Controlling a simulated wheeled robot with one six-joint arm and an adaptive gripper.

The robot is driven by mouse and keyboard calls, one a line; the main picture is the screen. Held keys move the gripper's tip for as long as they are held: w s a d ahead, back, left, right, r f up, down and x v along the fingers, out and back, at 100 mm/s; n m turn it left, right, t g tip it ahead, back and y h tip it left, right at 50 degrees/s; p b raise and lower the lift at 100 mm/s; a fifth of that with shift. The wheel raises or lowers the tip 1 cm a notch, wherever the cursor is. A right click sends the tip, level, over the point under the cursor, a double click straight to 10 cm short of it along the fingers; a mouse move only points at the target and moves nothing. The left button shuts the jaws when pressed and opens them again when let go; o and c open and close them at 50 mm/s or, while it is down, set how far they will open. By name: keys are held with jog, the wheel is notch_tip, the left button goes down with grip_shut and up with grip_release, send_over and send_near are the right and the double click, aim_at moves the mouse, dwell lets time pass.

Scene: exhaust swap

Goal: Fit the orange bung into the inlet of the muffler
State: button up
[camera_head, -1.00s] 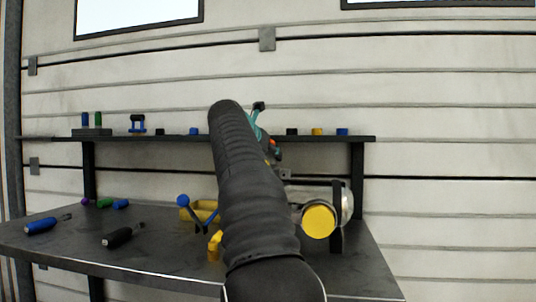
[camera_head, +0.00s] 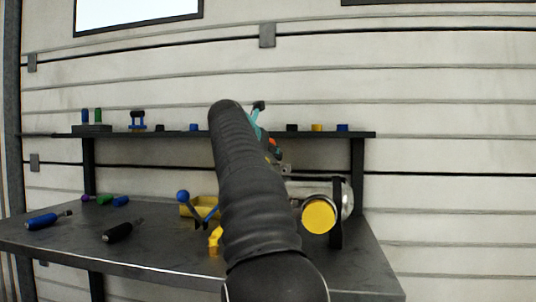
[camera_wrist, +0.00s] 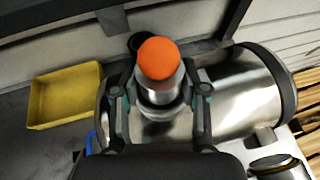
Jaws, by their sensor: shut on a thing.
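The orange bung (camera_wrist: 158,58) shows in the wrist view as a rounded orange end above a silver tapered body. My gripper (camera_wrist: 160,98) is shut on it, with a finger on each side of the silver part. The muffler (camera_wrist: 238,92) is the large shiny cylinder lying behind and to the right of it. In the head view the muffler (camera_head: 347,200) is partly hidden by my arm, and a yellow round end faces the camera. Only a small orange patch (camera_head: 273,146) shows beside my arm there. The inlet is not clearly visible, and I cannot tell whether the bung touches it.
A yellow tray (camera_wrist: 33,100) lies left of the muffler. Several tools, including a blue-handled one (camera_head: 41,222) and a black-handled one (camera_head: 118,232), lie on the dark bench (camera_head: 75,245). A shelf (camera_head: 250,135) with small coloured parts runs along the back.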

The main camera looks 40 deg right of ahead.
jog(key=shift+f+b, duration=0.3)
jog(key=shift+f, duration=0.15)
jog(key=o, duration=1.2)
jog(key=shift+f, duration=0.1)
jog(key=v, duration=1.2)
